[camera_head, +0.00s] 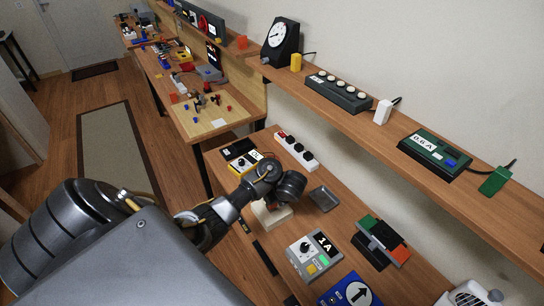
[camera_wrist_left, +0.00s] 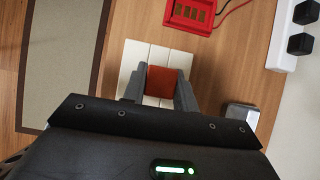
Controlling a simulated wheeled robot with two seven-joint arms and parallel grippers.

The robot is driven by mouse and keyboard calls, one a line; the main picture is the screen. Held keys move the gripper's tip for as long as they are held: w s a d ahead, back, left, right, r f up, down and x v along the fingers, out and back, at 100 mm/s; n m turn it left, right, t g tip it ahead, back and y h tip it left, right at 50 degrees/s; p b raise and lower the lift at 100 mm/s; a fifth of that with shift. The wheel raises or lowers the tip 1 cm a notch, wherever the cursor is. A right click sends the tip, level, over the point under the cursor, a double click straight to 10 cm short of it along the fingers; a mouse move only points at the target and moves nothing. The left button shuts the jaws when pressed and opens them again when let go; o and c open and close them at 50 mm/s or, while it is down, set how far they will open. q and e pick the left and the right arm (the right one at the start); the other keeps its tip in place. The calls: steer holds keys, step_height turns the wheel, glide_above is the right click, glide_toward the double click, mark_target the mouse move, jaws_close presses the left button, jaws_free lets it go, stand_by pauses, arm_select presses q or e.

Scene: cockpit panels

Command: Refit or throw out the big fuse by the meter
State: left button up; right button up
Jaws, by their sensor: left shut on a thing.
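My left gripper (camera_wrist_left: 160,88) is shut on a red-brown block (camera_wrist_left: 162,78), which could be the big fuse. The block is over a white slotted base (camera_wrist_left: 137,54); I cannot tell whether it is seated or just above. In the head view my left wrist hides the block, and part of the white base (camera_head: 268,214) shows below it. A yellow meter-like box (camera_head: 243,160) stands just beyond the base. A black dial meter (camera_head: 280,42) stands on the shelf, with a yellow block (camera_head: 296,62) beside it. My right gripper is out of view.
A grey tray (camera_head: 323,198) lies right of the base, near a power strip (camera_head: 297,150). A 1A box (camera_head: 313,256) and a green-and-red-ended device (camera_head: 383,240) stand nearer. A 0.6A box (camera_head: 432,153) and a green block (camera_head: 493,180) are on the shelf.

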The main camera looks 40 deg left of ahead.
arm_select(q)
steer(key=shift+p, duration=0.45)
stand_by(0.7)
steer(key=shift+f+b, duration=0.3)
steer(key=shift+f, duration=0.05)
stand_by(0.3)
steer(key=shift+f+b, duration=1.65)
steer(key=shift+f, duration=0.45)
steer(key=o, duration=1.1)
steer(key=shift+r, duration=0.1)
steer(key=shift+d+r+p, duration=0.3)
steer(key=shift+r+p, duration=0.1)
steer(key=shift+r, duration=0.05)
steer(key=p+v, duration=0.3)
steer(key=v, duration=0.6)
steer(key=shift+s+d+r, duration=0.15)
steer(key=shift+d+r, duration=0.05)
steer(key=shift+r, duration=0.1)
